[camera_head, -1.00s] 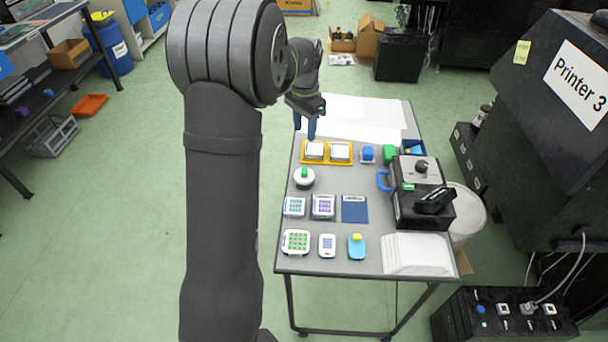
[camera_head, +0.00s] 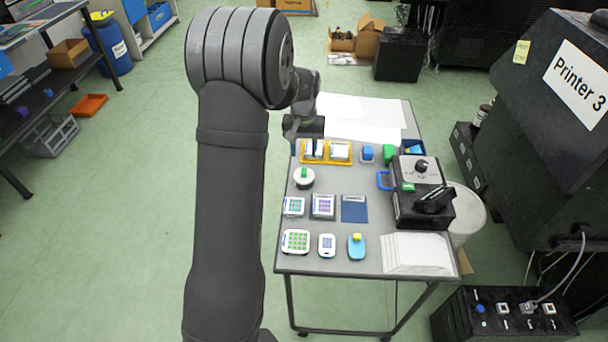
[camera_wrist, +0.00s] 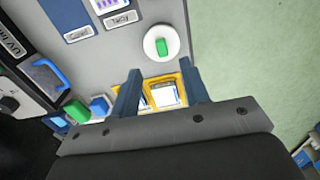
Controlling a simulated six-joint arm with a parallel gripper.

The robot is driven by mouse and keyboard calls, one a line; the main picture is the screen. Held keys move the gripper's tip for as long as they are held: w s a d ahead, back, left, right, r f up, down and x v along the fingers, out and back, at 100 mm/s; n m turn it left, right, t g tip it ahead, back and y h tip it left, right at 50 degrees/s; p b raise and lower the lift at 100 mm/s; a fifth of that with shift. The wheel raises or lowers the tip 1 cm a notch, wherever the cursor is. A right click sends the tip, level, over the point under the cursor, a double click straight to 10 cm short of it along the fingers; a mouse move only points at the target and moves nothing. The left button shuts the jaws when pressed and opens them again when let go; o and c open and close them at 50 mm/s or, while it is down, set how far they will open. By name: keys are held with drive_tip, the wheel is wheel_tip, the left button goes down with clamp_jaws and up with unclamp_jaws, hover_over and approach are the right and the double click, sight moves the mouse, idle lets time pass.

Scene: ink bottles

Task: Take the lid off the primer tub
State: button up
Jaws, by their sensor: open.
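A round white tub with a green knob on its lid (camera_head: 304,178) stands on the grey table near its left edge. No primer label can be read on it, but it is the only lidded round tub on the table. It also shows in the wrist view, just beyond my fingertips, with its green knob (camera_wrist: 160,46) facing up. The lid sits on the tub. My gripper (camera_wrist: 160,68) is open and empty, its two blue fingers apart. In the head view my gripper (camera_head: 314,148) is over the left part of the yellow tray, behind the tub.
The yellow tray (camera_head: 327,163) holds two white-topped items beneath my fingers. Blue and green blocks (camera_head: 389,153) stand to its right. Small white devices (camera_head: 294,206) and a blue panel (camera_head: 355,209) lie in front of the tub. A black machine (camera_head: 424,207) stands at the right.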

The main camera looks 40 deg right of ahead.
sight(304, 170)
wheel_tip(304, 170, down, 4)
drive_tip(key=shift+r, duration=0.1)
drive_tip(key=shift+w+d+f, duration=0.15)
drive_tip(key=shift+f, duration=0.7)
drive_tip(key=shift+w+d+f, duration=0.1)
drive_tip(key=shift+f, duration=0.8)
drive_tip(key=shift+w+d+f, duration=0.15)
drive_tip(key=shift+f, duration=0.7)
clamp_jaws()
